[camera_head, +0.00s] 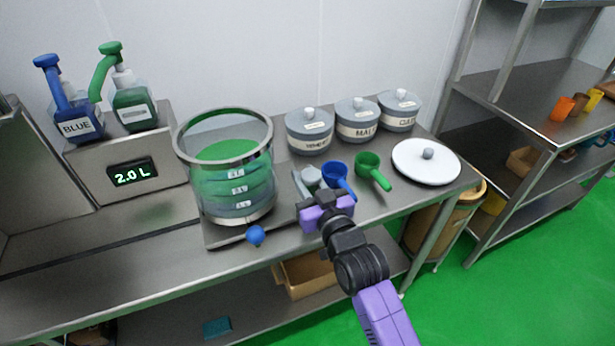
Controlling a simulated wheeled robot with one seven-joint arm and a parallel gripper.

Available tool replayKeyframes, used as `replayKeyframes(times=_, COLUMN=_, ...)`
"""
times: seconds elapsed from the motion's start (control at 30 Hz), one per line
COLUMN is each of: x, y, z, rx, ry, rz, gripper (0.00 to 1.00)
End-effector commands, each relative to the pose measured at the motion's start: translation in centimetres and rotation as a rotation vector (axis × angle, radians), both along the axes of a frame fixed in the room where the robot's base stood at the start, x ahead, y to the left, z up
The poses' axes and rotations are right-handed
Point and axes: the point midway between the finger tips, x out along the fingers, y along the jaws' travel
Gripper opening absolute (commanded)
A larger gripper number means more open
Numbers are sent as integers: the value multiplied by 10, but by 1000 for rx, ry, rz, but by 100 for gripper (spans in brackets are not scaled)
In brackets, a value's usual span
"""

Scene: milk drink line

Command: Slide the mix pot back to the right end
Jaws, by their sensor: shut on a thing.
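The mix pot (243,208) is a large clear vessel with a metal rim, level marks and green liquid inside. It stands upright at the middle of the steel bench, just right of the scale display, on a flat metal plate (225,238) with a blue knob (255,235) at its front. My gripper (307,180) is low, just right of the pot, and shut on a small part there. My gripper's purple body hides most of that part, so I cannot tell its form or how it joins the pot.
The blue scoop (337,177), green scoop (371,171) and white lid (426,162) lie right of my gripper. Several lidded grey canisters (357,122) stand behind. The blue pump bottle (78,121) and green pump bottle (134,106) stand on the display box (110,158) at left.

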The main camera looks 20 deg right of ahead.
Motion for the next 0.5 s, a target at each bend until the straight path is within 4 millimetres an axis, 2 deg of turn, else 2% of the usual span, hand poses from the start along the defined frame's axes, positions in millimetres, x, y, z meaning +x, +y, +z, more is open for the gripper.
replayKeyframes(times=0.03, x=0, y=-7, z=-1, rx=-1, ry=2, rz=-11, gripper=0)
replayKeyframes(times=0.13, x=0, y=-8, z=-1, rx=-1, ry=2, rz=-13, gripper=0)
replayKeyframes(times=0.17, x=0, y=-8, z=-1, rx=-1, ry=2, rz=-13, gripper=28)
replayKeyframes(times=0.27, x=0, y=-8, z=-1, rx=-1, ry=2, rz=-13, gripper=45)
replayKeyframes(times=0.5, x=0, y=-5, z=-1, rx=-1, ry=1, rz=-9, gripper=45)
